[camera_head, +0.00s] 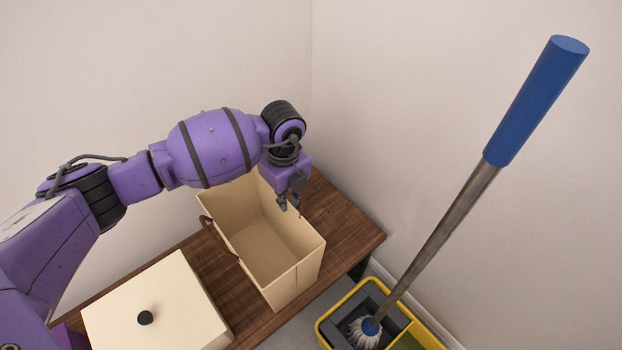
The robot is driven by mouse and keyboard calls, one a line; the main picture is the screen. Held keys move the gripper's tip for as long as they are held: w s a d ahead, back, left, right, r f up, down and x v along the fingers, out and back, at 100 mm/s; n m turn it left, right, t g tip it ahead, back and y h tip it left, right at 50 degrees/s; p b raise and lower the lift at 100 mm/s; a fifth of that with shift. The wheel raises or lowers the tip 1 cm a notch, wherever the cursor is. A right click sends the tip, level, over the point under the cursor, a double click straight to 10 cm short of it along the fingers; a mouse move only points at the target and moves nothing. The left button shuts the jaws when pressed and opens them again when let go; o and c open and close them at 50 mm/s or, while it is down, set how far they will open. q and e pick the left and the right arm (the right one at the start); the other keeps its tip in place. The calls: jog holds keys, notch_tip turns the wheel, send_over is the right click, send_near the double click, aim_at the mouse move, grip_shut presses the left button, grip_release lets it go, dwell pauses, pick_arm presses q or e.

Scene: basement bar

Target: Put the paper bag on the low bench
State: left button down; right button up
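The paper bag (285,285) is a tan, open-topped bag that stands upright on the dark wooden low bench (345,228). Its inside looks empty. A brown handle (218,240) hangs at its left side. My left gripper (289,206) points down by the bag's back right rim, with its fingertips a little apart. I see nothing held between them, and I cannot tell whether they touch the rim. My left arm hides part of the bag's back edge. My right gripper is out of view.
A cream box with a black knob (158,305) is on the bench to the left of the bag. A yellow mop bucket (425,330) with a blue-handled mop (450,215) stands to the right of the bench. Pale walls meet in a corner behind. Bare bench shows right of the bag.

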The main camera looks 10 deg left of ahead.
pick_arm(q)
jog(key=shift+s+f, duration=0.1)
jog(key=shift+f, duration=0.1)
jog(key=c, duration=2)
grip_release()
jog(key=shift+r, duration=0.1)
jog(key=r, duration=0.8)
jog(key=r+p, duration=0.1)
jog(key=r, duration=0.3)
jog(key=shift+w+d+r, duration=0.15)
jog(key=shift+w+d, duration=0.05)
jog(key=shift+w, duration=0.1)
